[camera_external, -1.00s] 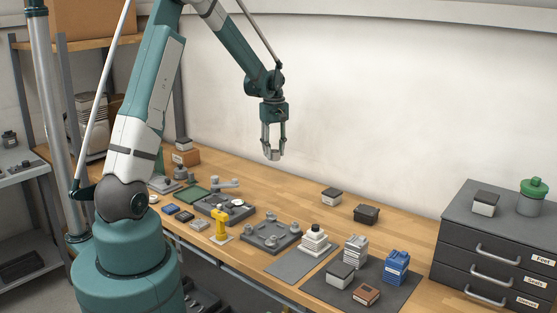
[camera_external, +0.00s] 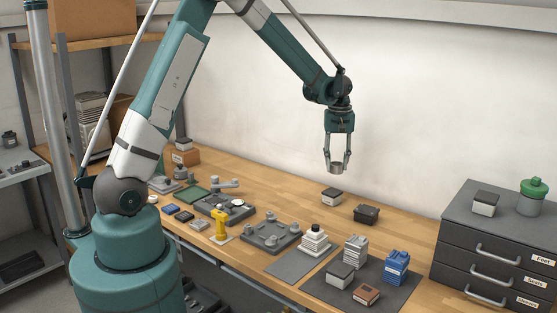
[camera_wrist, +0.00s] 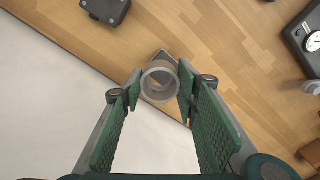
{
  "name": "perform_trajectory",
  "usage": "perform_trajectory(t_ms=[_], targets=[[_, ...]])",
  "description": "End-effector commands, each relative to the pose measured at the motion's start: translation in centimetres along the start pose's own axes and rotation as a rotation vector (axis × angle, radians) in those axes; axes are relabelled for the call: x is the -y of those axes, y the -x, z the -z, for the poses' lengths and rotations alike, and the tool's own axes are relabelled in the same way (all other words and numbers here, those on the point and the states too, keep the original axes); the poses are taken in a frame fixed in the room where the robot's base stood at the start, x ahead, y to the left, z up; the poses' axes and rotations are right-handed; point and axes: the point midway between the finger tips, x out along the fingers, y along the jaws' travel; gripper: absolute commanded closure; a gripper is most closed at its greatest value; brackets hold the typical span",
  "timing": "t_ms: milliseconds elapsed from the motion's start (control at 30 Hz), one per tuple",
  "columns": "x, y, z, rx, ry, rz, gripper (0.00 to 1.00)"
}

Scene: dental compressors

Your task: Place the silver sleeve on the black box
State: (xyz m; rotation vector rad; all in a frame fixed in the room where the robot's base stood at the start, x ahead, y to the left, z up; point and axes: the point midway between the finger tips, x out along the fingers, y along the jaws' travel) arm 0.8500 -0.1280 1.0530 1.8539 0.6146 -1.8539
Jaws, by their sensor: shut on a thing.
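My gripper (camera_external: 337,164) is shut on the silver sleeve (camera_external: 336,170), a short, open grey ring, and holds it in the air above the back of the bench. In the wrist view the sleeve (camera_wrist: 147,86) sits between the fingertips (camera_wrist: 160,84), and I look through its opening. The black box (camera_external: 366,214) stands on the bench near the wall, below and to the right of my gripper. A dark box (camera_wrist: 105,8), which looks like the same one, is at the top left of the wrist view, apart from the sleeve.
A white box with a dark lid (camera_external: 331,196) stands left of the black box. Grey fixtures (camera_external: 270,235), a stepped white block (camera_external: 314,241) and a blue part (camera_external: 397,267) are nearer the front. A drawer cabinet (camera_external: 490,245) stands at the right. Bare wood surrounds the black box.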

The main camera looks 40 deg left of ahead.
Motion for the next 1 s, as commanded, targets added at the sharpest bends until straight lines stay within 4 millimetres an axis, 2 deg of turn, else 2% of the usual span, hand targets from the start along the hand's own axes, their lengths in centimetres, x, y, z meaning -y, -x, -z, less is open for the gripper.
perform_trajectory(t_ms=[33,200,500,700,1000], targets=[[-1.3,0.1,-1.2,0.0,-0.026,0.0,0.82],[-5.0,0.2,-4.6,0.0,-0.104,0.0,0.82],[-9.8,0.4,-9.9,0.0,-0.213,0.0,0.82],[-11.0,0.5,-11.4,0.0,-0.244,0.0,0.82],[-11.2,0.4,-11.7,0.0,-0.248,0.0,0.82]])
